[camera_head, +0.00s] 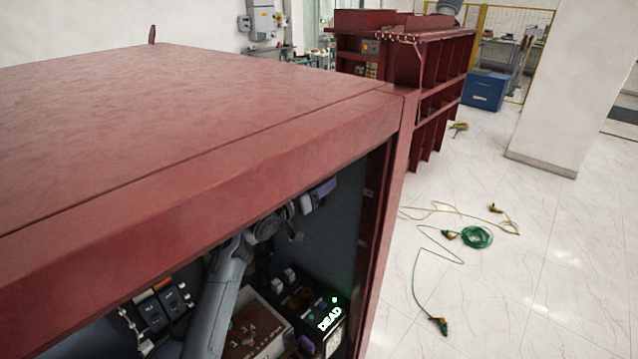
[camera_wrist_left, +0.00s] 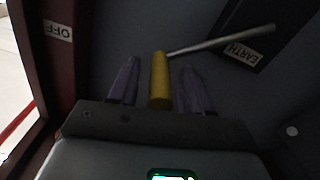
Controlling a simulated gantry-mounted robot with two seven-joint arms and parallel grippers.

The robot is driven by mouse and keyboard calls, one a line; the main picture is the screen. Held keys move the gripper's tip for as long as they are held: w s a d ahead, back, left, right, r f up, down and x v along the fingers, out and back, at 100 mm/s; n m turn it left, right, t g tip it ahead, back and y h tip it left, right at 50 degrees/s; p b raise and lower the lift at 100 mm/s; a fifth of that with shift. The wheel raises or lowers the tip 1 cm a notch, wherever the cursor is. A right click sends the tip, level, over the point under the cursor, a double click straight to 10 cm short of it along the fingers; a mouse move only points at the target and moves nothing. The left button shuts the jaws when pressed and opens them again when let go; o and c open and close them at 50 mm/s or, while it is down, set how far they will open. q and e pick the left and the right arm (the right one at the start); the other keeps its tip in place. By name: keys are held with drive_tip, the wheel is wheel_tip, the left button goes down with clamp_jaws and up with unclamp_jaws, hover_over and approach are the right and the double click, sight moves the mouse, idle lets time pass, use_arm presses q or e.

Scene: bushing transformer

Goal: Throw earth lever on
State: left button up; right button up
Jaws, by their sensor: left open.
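The earth lever shows in the left wrist view as a yellow handle (camera_wrist_left: 160,82) joined to a grey rod (camera_wrist_left: 222,40) that runs up to the right. A white EARTH label (camera_wrist_left: 243,52) is beside the rod on a dark plate. My left gripper (camera_wrist_left: 158,76) is open, with its purple fingers on either side of the yellow handle and a gap showing on both sides. In the head view my left gripper (camera_head: 323,188) is inside the red cabinet near its right inner wall; the lever is not discernible there. My right gripper is not in view.
The red cabinet's top edge (camera_head: 215,160) hangs over my arm. An OFF label (camera_wrist_left: 57,31) is on the red frame. Below in the cabinet are switches (camera_head: 162,305) and a box lit DEAD (camera_head: 329,318). Green cable (camera_head: 477,237) lies on the floor outside.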

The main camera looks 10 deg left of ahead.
use_arm(q)
clamp_jaws()
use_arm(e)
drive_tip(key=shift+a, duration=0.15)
use_arm(q)
drive_tip(key=shift+f, duration=0.1)
idle(0.3)
